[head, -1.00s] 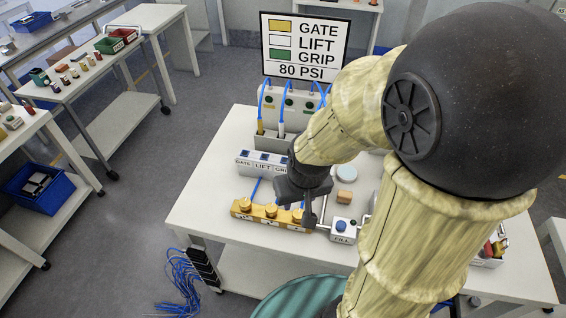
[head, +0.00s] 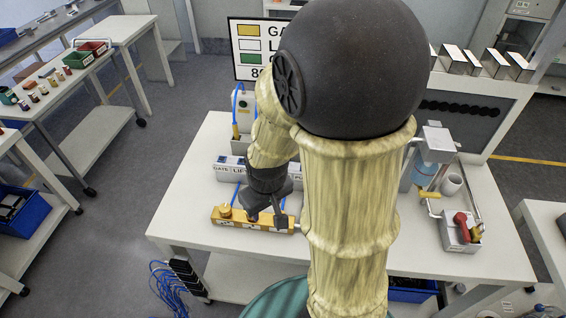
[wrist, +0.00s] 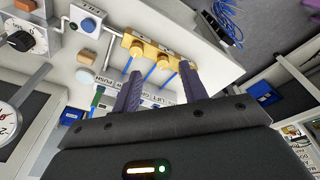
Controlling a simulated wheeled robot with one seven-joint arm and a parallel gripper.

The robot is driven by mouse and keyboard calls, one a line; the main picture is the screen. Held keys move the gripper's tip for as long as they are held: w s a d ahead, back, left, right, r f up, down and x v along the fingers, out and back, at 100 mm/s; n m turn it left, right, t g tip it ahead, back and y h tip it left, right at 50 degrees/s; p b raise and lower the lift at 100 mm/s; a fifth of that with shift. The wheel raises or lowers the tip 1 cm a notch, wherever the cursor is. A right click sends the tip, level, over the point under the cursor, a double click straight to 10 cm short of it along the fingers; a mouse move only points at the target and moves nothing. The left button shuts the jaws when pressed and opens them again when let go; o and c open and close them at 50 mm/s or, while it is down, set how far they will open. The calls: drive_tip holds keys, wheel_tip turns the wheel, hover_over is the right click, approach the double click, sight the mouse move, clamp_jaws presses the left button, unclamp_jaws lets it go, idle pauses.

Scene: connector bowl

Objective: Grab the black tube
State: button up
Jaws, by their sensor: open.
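I cannot tell for certain whether this is the black tube of the task. My gripper (head: 266,217) is over the yellow manifold at the table's front left, far left of that tube. In the wrist view its two fingers (wrist: 161,75) are apart with nothing held between them, pointing toward the yellow manifold (wrist: 150,50). The black tube is not identifiable in the wrist view. My arm hides the middle of the table.
A black rack (head: 187,277) with blue hoses hangs at the left front. The front right tabletop (head: 480,262) is clear.

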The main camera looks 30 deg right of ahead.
drive_tip(key=w+d+f+n+h+b, duration=0.25)
drive_tip(key=f+n, duration=0.35)
drive_tip(key=f, duration=0.4)
drive_tip(key=w+d+f+n+h, duration=0.1)
drive_tip(key=w+d+n+h, duration=0.1)
drive_tip(key=n, duration=0.1)
drive_tip(key=w+d+n+t+h+b, duration=0.1)
drive_tip(key=w+n, duration=0.2)
drive_tip(key=n, duration=0.1)
drive_tip(key=w+d+f+n+t+h, duration=0.1)
drive_tip(key=w+d+n+h, duration=0.1)
drive_tip(key=n, duration=0.2)
drive_tip(key=shift+w+d+f+h, duration=0.3)
drive_tip(key=shift+w+d+h, duration=0.05)
drive_tip(key=shift+w, duration=0.05)
drive_tip(key=w+a+r+n+t+h+b, duration=0.1)
drive_tip(key=w+a+r+n+t, duration=0.2)
drive_tip(key=w+r+n, duration=0.3)
drive_tip(key=shift+w+n+t+h, duration=0.15)
drive_tip(key=shift+n+t+h, duration=0.25)
drive_tip(key=shift+n+t, duration=0.4)
drive_tip(key=shift+d, duration=0.1)
drive_tip(key=p+x, duration=0.3)
drive_tip(key=x, duration=0.9)
drive_tip(key=shift+f, duration=0.15)
drive_tip(key=shift+d, duration=0.1)
